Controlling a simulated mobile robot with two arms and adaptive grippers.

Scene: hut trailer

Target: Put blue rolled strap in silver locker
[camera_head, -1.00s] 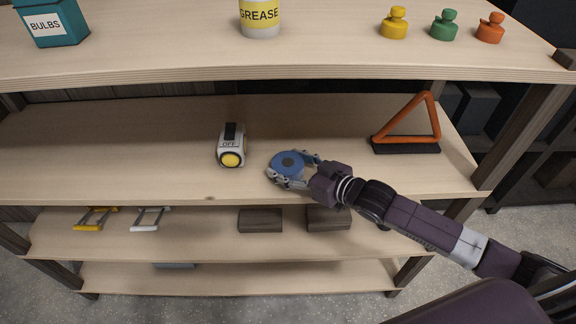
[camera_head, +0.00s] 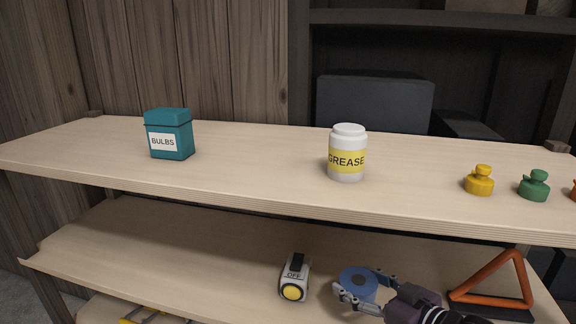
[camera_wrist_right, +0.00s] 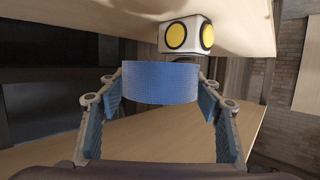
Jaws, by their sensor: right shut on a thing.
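The blue rolled strap (camera_head: 357,283) is a round blue roll with a dark centre, over the middle shelf in the head view. My right gripper (camera_head: 358,293) is shut on it, with one finger on each side. In the right wrist view the strap (camera_wrist_right: 160,82) sits between the fingertips of my right gripper (camera_wrist_right: 160,88). Whether the strap touches the shelf cannot be told. No silver locker shows in these frames. My left gripper is not in view.
A white lamp with a yellow face (camera_head: 294,278) stands just left of the strap. An orange triangle (camera_head: 494,285) stands to the right. The upper shelf (camera_head: 255,165) overhangs, bearing a teal bulbs box (camera_head: 169,134), a grease jar (camera_head: 347,153) and coloured weights (camera_head: 479,181).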

